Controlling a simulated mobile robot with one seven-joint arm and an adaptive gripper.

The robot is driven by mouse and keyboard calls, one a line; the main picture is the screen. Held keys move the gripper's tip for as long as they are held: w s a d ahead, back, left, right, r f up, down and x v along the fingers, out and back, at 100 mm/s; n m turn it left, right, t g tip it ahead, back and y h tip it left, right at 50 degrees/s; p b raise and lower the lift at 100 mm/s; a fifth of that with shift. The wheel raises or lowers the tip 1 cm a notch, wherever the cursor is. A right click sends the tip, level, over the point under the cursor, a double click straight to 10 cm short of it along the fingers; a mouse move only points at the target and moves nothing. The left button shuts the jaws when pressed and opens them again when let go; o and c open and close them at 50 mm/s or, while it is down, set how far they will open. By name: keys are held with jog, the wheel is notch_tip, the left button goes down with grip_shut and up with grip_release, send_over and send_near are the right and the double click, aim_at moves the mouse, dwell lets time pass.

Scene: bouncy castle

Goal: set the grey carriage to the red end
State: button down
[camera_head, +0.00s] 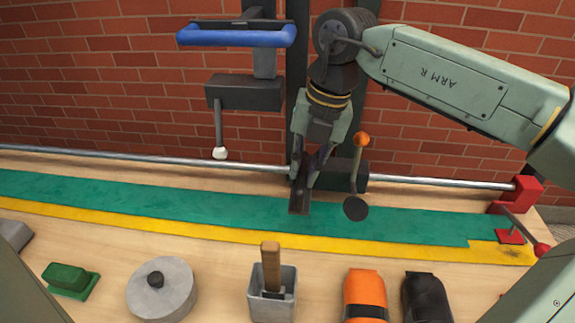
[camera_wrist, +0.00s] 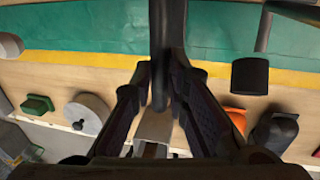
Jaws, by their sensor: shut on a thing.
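The dark grey carriage (camera_head: 338,177) sits on a long steel rail, right of the rail's middle. A lever with an orange knob (camera_head: 361,140) and a dark round disc (camera_head: 355,208) are at its right side. The red end (camera_head: 527,190) is a red block at the rail's right end, with bare rail between it and the carriage. My gripper (camera_head: 302,190) points down at the carriage's left part. In the wrist view its fingers (camera_wrist: 163,105) are closed about a dark upright post (camera_wrist: 160,60), seemingly the carriage's handle. The fingers hide where the post joins the carriage.
Above the rail hang a blue handle (camera_head: 236,36) and a lever with a white knob (camera_head: 220,153). In front lie a green block (camera_head: 70,279), a round grey weight (camera_head: 161,289), a grey box (camera_head: 272,300) with a wooden handle, and orange (camera_head: 365,295) and black (camera_head: 427,298) pouches.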

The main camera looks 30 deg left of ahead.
jog(key=w+d, duration=0.5)
jog(key=d, duration=0.6)
jog(key=w+d, duration=0.6)
jog(key=d, duration=0.6)
jog(key=shift+w+r, duration=0.1)
jog(key=c, duration=1.6)
grip_release()
jog(key=shift+d, duration=0.1)
jog(key=shift+o, duration=0.2)
notch_tip(320, 180, up, 12)
jog(key=d, duration=0.2)
jog(key=shift+w, duration=0.45)
